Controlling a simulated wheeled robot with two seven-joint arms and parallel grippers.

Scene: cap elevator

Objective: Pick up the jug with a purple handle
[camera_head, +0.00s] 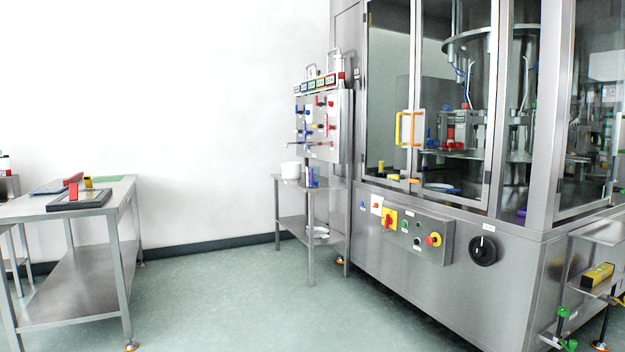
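On the top of a small steel side table (263,177), left of the large machine, stands a white round container (291,170). Just right of it is a small blue-purple item (312,177), partly see-through. It may be a jug with a purple handle, but it is too small and far off to tell. A white item (318,232) lies on the table's lower shelf. Neither of my grippers is in view.
A large steel machine (400,270) with glass doors and a control panel fills the right. A steel workbench (125,187) stands at the left. A side shelf with a yellow tool (597,275) is at the lower right. The green floor (230,300) between is clear.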

